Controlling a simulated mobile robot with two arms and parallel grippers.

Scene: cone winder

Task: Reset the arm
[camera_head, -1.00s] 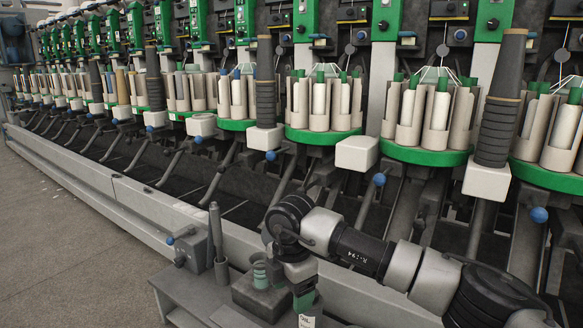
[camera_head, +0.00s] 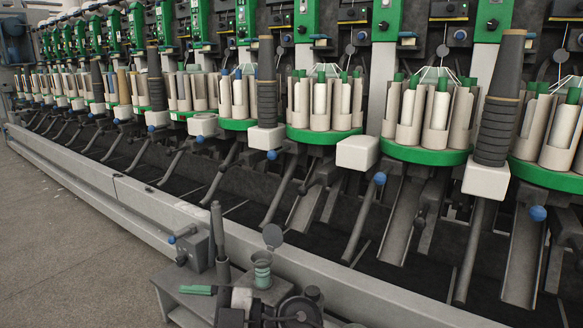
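My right arm shows only at the bottom edge, as a dark round joint (camera_head: 300,312) with grey and black parts beside it. The hand end (camera_head: 238,302) is low, in front of the small grey side shelf (camera_head: 170,298). Its fingers are not clear, so I cannot tell whether it is open or shut. A green piece (camera_head: 196,289) lies level just left of the hand. I cannot tell whether it belongs to the hand or is a separate thing. My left gripper is out of view.
The winder's long row holds green round trays (camera_head: 425,154) of pale tubes and dark cones (camera_head: 498,100) on white blocks. A pale green ringed cup (camera_head: 262,268), a dark upright rod (camera_head: 218,235) and a grey disc (camera_head: 272,236) stand near the shelf.

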